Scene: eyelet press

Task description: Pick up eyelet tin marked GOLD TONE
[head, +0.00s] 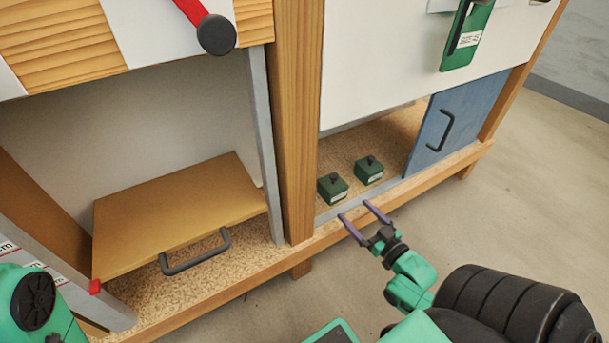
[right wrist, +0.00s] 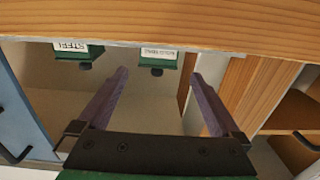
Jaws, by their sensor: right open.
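Two small dark green tins with black knobs on top stand in the low right bay, the left tin (head: 332,187) and the right tin (head: 369,170). In the right wrist view, which is upside down, the tin nearer the blue door (right wrist: 77,51) has a label reading STEEL. The other tin (right wrist: 158,58) has a longer label that I cannot read surely; it lies ahead, between the finger lines. I cannot make out GOLD TONE. My right gripper (head: 356,211) is open and empty, just outside the bay's front edge; it also shows in the wrist view (right wrist: 159,75). My left gripper is out of view.
A wooden post (head: 296,120) bounds the bay on the left, a blue door (head: 455,120) with a black handle on the right. A wooden rail (head: 400,193) runs along the front. A brown panel with a handle (head: 180,215) lies in the left bay. Bare floor is in front.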

